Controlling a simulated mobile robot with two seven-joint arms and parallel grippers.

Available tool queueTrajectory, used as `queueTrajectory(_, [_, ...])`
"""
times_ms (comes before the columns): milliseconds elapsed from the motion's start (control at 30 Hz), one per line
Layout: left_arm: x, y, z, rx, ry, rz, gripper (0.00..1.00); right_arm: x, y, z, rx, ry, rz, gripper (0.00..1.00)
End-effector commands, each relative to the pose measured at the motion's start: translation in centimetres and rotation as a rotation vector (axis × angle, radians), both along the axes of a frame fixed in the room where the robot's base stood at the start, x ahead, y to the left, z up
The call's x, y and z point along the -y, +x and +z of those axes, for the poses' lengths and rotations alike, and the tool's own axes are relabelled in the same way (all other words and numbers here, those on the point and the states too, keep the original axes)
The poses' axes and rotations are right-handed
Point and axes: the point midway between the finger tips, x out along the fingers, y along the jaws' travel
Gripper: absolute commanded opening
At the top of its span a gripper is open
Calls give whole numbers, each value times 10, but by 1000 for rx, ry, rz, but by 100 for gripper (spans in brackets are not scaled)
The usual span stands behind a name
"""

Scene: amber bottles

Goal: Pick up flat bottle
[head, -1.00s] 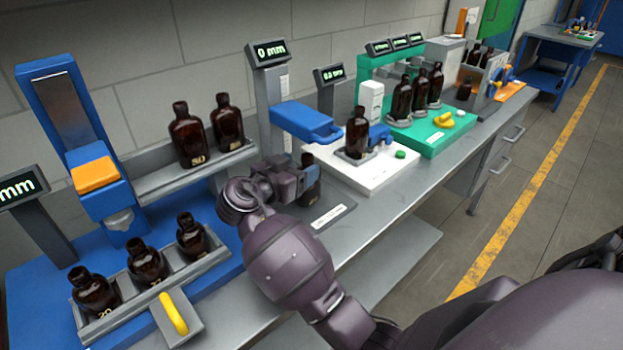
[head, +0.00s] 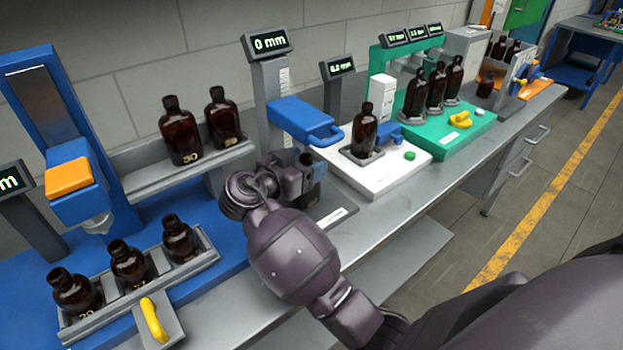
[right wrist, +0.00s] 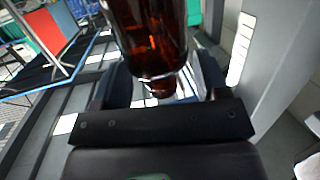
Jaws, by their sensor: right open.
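An amber bottle (head: 307,160) stands at the grey station under the "0 mm" display. My right gripper (head: 306,180) is at this bottle and hides most of it in the head view. In the right wrist view the brown glass bottle (right wrist: 150,35) fills the top middle, in the space between the two fingers of the right gripper (right wrist: 160,82). The jaws are open, not closed on the glass. Whether a finger touches the bottle cannot be told. My left gripper is not in view.
Two bottles stand on a grey shelf (head: 190,160). Several more sit in a grey rack (head: 140,290) on the blue base. A blue press arm (head: 300,122) overhangs near the gripper. A white station (head: 405,165) and a green station (head: 470,133) stand to the right.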

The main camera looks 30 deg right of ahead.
Motion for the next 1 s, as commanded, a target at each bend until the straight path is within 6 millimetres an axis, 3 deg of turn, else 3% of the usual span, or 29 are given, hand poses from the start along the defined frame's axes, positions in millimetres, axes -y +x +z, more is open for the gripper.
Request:
queueTrajectory(467, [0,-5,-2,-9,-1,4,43,-3,-2,-1,0,0,-1,68])
queueTrajectory(900, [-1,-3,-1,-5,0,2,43,-3,-2,-2,-3,1,-2,3])
queueTrajectory(1000, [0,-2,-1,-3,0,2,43,-3,-2,-3,-5,2,-2,0])
